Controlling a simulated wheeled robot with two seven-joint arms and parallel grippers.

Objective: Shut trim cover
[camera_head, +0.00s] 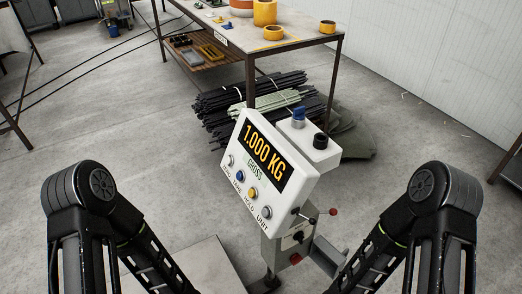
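A white scale indicator (266,160) stands on a grey post at the centre, tilted to the right. Its display (263,156) reads 1.000 KG, with "GROSS" below it. Four labels and a row of round buttons line its lower face. A white box section behind it carries a blue knob (299,114) and a black knob (320,141). I cannot tell which part is the trim cover, or whether it is open. My two arms show at lower left and lower right, apart from the indicator. Both grippers are outside the picture.
A flat pale plate (205,268) lies at the bottom. Behind are bundled dark rods (225,104) and a table (290,41) with yellow tape rolls. Floor is clear on the left.

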